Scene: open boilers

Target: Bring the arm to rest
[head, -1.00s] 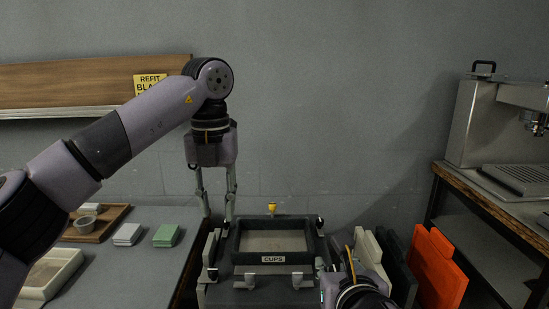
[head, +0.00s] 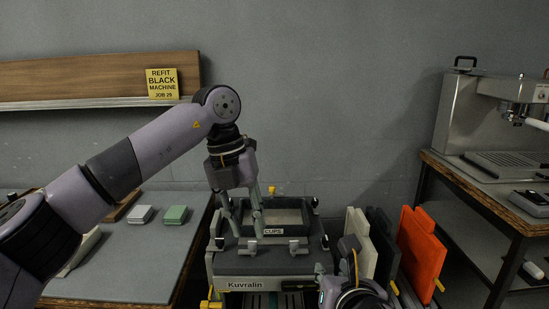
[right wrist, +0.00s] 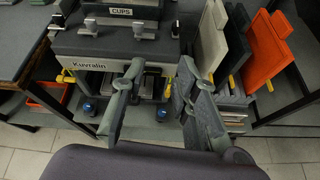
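My left gripper (head: 247,232) hangs fingers-down over the left part of the dark CUPS tray (head: 288,216) on top of the Kuvralin machine (head: 270,263). Its two fingers are apart with nothing seen between them; I cannot tell whether they touch the tray. My right arm (head: 357,290) is low at the front right of the machine. In the right wrist view, my right gripper (right wrist: 160,82) is open and empty, its fingers apart in front of the machine (right wrist: 112,60).
White, dark and orange panels (head: 421,247) stand upright right of the machine. A side table (head: 135,265) with white and green stacks is at left. A bench (head: 480,190) with a steel coffee machine (head: 465,115) is at right. The yellow sign (head: 162,84) stands on a wall shelf.

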